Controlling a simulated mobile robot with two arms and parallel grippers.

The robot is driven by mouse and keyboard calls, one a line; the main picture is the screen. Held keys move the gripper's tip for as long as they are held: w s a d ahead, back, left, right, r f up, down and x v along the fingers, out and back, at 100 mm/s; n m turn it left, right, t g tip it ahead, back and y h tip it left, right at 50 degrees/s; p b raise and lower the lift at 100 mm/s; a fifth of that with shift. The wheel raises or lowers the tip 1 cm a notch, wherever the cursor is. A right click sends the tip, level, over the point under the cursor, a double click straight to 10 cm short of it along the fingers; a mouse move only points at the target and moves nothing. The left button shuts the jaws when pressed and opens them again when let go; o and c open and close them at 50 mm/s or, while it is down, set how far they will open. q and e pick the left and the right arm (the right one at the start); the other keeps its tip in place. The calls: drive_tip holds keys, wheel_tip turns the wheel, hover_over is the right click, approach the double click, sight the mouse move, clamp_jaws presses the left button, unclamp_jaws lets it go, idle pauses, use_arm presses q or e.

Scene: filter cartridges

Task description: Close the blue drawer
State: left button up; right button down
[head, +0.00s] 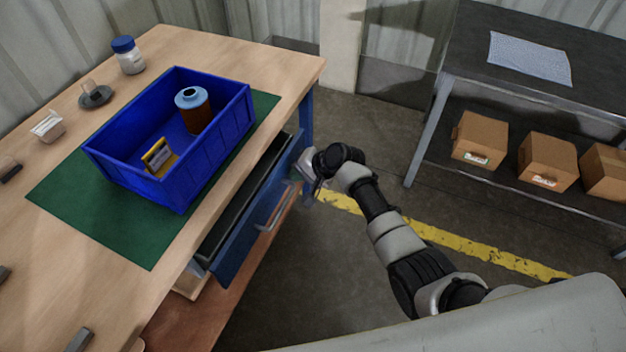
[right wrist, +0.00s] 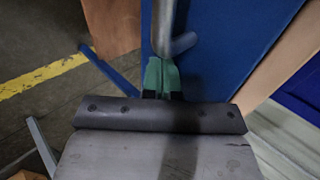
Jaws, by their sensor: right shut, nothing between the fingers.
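The blue drawer (head: 246,222) under the table edge stands open, and its dark interior shows behind the front panel. A metal bar handle (head: 272,208) runs along the front. My right gripper (head: 308,192) is at the far end of the drawer front, on its outer side. In the right wrist view the green fingertips (right wrist: 162,78) are shut with nothing between them, close to the metal handle (right wrist: 164,30) and the blue front panel (right wrist: 225,45). I cannot tell whether they touch. My left gripper is not in view.
A wooden table (head: 285,72) carries a blue bin (head: 135,187) on a green mat (head: 70,205). The bin holds a filter cartridge (head: 194,112) and a yellow item (head: 160,158). A dark shelf (head: 470,60) with cardboard boxes (head: 480,138) stands right. Floor between is clear.

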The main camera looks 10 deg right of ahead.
sight(289, 167)
drive_tip(key=w+a, duration=0.1)
drive_tip(key=w+a+b, duration=0.1)
drive_tip(key=a, duration=0.1)
drive_tip(key=shift+w+a+f, duration=0.1)
drive_tip(key=shift+w+a, duration=0.1)
drive_tip(key=shift+a, duration=0.05)
drive_tip(key=shift+w+a+b, duration=0.3)
drive_tip(key=shift+a+b, duration=0.1)
drive_tip(key=shift+b, duration=0.05)
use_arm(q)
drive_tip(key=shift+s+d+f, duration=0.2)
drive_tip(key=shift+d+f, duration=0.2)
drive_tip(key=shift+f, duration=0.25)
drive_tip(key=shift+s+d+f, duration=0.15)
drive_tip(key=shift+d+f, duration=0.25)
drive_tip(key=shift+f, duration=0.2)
use_arm(e)
drive_tip(key=shift+a+r, duration=0.1)
drive_tip(key=shift+r, duration=0.1)
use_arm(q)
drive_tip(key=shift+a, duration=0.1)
use_arm(e)
drive_tip(key=shift+r, duration=0.1)
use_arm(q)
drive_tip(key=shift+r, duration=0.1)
